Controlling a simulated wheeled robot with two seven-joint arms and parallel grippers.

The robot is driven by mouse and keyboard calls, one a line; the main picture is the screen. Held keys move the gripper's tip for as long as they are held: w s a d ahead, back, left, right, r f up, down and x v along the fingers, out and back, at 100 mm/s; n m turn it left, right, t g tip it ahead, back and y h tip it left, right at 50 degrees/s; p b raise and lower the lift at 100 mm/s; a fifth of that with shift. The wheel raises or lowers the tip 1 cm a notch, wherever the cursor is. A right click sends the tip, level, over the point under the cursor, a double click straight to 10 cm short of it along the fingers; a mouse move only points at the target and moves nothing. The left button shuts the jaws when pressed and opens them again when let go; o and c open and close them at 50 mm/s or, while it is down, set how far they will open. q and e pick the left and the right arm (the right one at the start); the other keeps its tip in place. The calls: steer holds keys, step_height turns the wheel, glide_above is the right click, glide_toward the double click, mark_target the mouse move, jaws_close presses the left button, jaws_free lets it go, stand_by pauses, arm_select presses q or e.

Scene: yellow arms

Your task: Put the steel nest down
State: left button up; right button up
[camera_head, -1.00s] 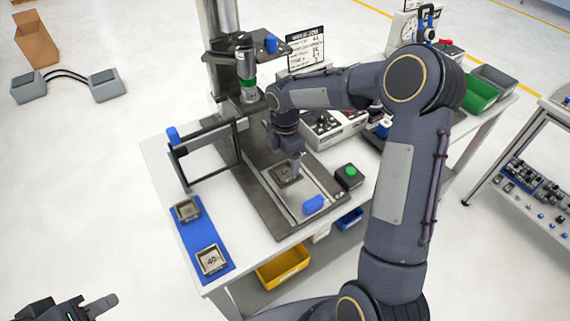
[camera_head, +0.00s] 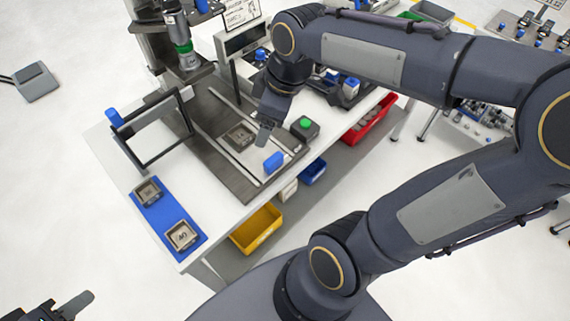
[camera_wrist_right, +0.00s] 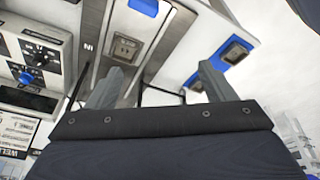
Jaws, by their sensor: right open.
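A square steel nest (camera_head: 240,136) lies flat on the dark base plate (camera_head: 215,108) of the press, between two light rails. It also shows in the right wrist view (camera_wrist_right: 124,47), clear of the fingers. Two similar steel nests, a rear one (camera_head: 148,192) and a front one (camera_head: 181,236), sit on a blue mat (camera_head: 160,214) at the table's left. My right gripper (camera_head: 264,134) is just right of the nest on the plate; in the right wrist view its fingers (camera_wrist_right: 160,70) are apart and empty. My left gripper (camera_head: 76,306) is at the bottom left, partly cut off, away from the table.
A black frame (camera_head: 150,128) with a blue handle stands left of the plate. The press head (camera_head: 187,55) stands behind. A blue block (camera_head: 273,162) and a green button (camera_head: 305,123) lie near the right gripper. Yellow (camera_head: 256,228) and red (camera_head: 368,120) bins sit lower down.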

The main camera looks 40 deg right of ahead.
steer(key=s+a+f+m+t+y, duration=0.1)
steer(key=s+m, duration=0.4)
steer(key=s+a+f+m+t+y, duration=0.1)
steer(key=s+a+f+m, duration=0.1)
steer(key=s+m, duration=0.2)
steer(key=shift+s+a+m+t, duration=0.25)
steer(key=shift+s+m+t, duration=0.15)
steer(key=shift+s, duration=0.4)
